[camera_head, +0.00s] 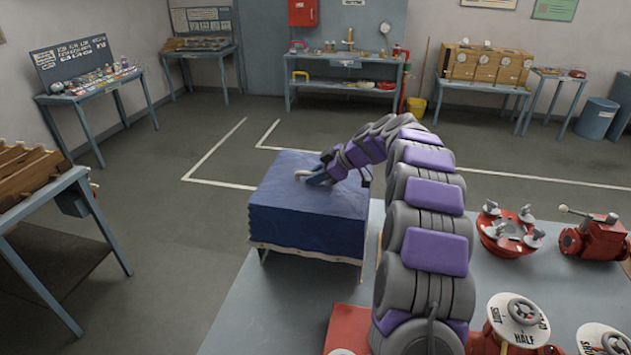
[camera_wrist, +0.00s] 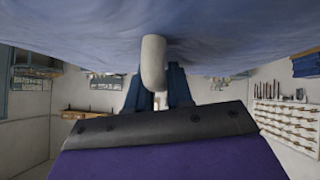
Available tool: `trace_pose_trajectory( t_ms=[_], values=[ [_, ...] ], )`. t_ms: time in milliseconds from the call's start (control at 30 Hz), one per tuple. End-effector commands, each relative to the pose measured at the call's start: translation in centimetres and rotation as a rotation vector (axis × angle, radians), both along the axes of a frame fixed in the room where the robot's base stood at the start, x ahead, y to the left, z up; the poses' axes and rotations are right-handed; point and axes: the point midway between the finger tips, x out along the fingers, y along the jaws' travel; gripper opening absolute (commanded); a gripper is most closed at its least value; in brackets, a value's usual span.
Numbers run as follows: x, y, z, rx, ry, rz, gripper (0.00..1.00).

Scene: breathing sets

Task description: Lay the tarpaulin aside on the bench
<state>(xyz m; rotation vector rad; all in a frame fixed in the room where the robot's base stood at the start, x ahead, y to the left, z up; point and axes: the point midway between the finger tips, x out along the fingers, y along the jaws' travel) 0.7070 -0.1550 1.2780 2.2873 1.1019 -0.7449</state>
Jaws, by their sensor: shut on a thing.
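The blue tarpaulin (camera_head: 290,225) drapes in a box shape, with a flat top and straight sides down to a pale lower edge. What is under it is hidden. It shows at the far left end of the grey-blue bench (camera_head: 260,315). My gripper (camera_head: 312,176) is at the tarpaulin's top, shut on a small pale loop there. In the wrist view the pale loop (camera_wrist: 153,62) sits between the dark blue fingers of my gripper (camera_wrist: 154,88). The underside or surface of the tarpaulin (camera_wrist: 80,30) fills the top of that view.
A red fitting (camera_head: 508,232) and a red valve (camera_head: 592,237) stand on the bench right of my arm. Dials (camera_head: 518,312) marked "SHUT" and "HALF" are nearer. A red thing (camera_head: 345,325) lies beside my arm's base. The bench's front left is clear.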

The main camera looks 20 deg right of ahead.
Motion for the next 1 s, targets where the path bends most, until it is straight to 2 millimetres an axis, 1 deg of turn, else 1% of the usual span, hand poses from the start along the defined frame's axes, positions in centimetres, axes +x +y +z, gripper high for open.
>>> trace_pose_trajectory(
  t_ms=[33,100,300,333,600,1000],
  values=[
    [-0.04,0.11,-0.64,0.001,0.001,0.000,0.00],
    [-0.05,0.42,-1.19,-0.001,-0.001,0.001,0.00],
    [-0.01,0.70,-1.29,-0.003,-0.001,0.001,0.00],
    [-0.01,0.62,-1.33,-0.004,0.000,0.001,0.22],
    [0.01,-0.07,-1.45,0.001,0.000,0.001,0.46],
    [0.07,0.21,-1.54,-0.002,0.002,0.002,0.46]
  ],
)
